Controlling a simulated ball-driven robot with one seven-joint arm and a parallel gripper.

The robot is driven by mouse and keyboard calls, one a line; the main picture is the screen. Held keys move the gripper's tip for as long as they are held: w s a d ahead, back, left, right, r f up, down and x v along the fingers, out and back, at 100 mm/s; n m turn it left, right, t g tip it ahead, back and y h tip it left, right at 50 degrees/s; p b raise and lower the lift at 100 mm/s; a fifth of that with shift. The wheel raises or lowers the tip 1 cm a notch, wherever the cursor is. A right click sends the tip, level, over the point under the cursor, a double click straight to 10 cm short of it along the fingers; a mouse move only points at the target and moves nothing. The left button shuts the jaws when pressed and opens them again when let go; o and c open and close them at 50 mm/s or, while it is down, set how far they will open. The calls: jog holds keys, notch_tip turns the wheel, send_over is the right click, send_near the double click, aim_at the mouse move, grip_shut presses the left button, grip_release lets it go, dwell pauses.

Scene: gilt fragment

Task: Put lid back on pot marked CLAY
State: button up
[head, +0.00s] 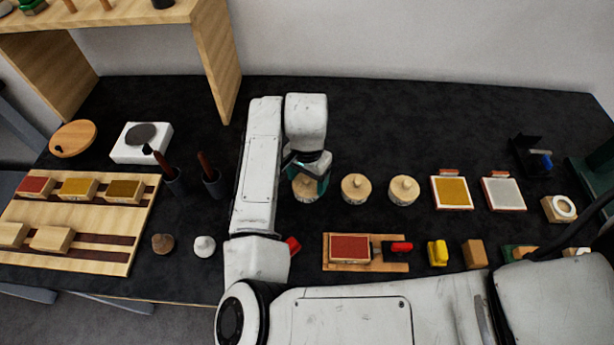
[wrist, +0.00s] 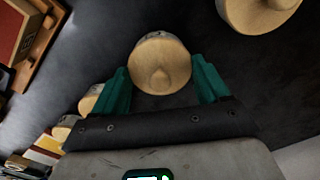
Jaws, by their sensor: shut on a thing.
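My gripper (head: 311,178) points down over the leftmost visible pot (head: 304,197) in the row, and my arm partly hides that spot. In the wrist view my gripper (wrist: 160,75) has its teal fingers on either side of a round pale wooden lid (wrist: 160,58) with a knob, and is shut on it. A grey edge shows just beyond the lid; whether the lid rests on the pot or is above it cannot be told. Two more pots with knobbed wooden lids, the middle pot (head: 355,190) and the right pot (head: 403,191), stand to the right. No label is readable.
A large round wooden thing (wrist: 258,10) shows at the wrist view's top right. In front are a red pad on a wooden tray (head: 348,249) and a yellow item (head: 437,252). Gold (head: 452,191) and silver (head: 503,193) panels lie right. Dark cups (head: 213,183) stand left. Dark table behind the pots is clear.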

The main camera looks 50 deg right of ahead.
jog(key=o, duration=1)
jog(key=shift+r+p, duration=2.15)
jog(key=shift+r, duration=1.35)
grip_shut()
